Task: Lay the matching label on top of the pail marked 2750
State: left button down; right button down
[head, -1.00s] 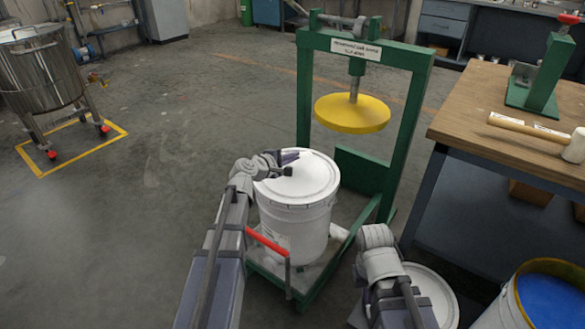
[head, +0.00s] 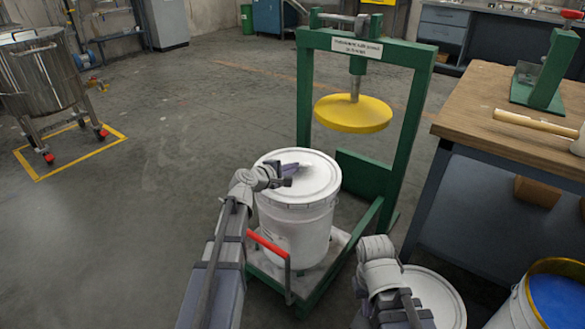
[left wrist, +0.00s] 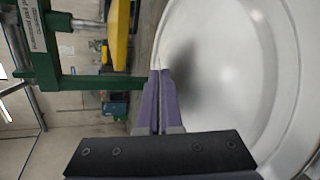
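A white lidded pail (head: 298,228) stands upright on the base of the green press; its number is not readable, so I cannot tell whether it is 2750. Its lid also fills the right of the left wrist view (left wrist: 235,75). My left gripper (head: 291,168) is over the lid; its purple fingers are together in the left wrist view (left wrist: 158,82). A tiny pale sliver shows at their tips, too small to identify. I see no label lying on the lid. My right wrist is right of the pail; its fingers are hidden.
The green press frame (head: 406,150) rises behind the pail, with a yellow round plate (head: 353,114) above and behind it. A red-handled bar (head: 267,243) is at the front. A wooden bench (head: 480,105) with a mallet (head: 535,125) and an open blue-paint pail (head: 555,295) are right.

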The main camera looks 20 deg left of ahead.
pick_arm(q)
jog(key=shift+f, duration=0.2)
jog(key=c, duration=1)
grip_release()
jog(key=shift+s, duration=0.15)
jog(key=shift+s+a, duration=0.2)
jog(key=shift+s, duration=2.15)
jog(key=shift+r, duration=0.1)
notch_tip(320, 180, up, 7)
jog(key=p, duration=0.7)
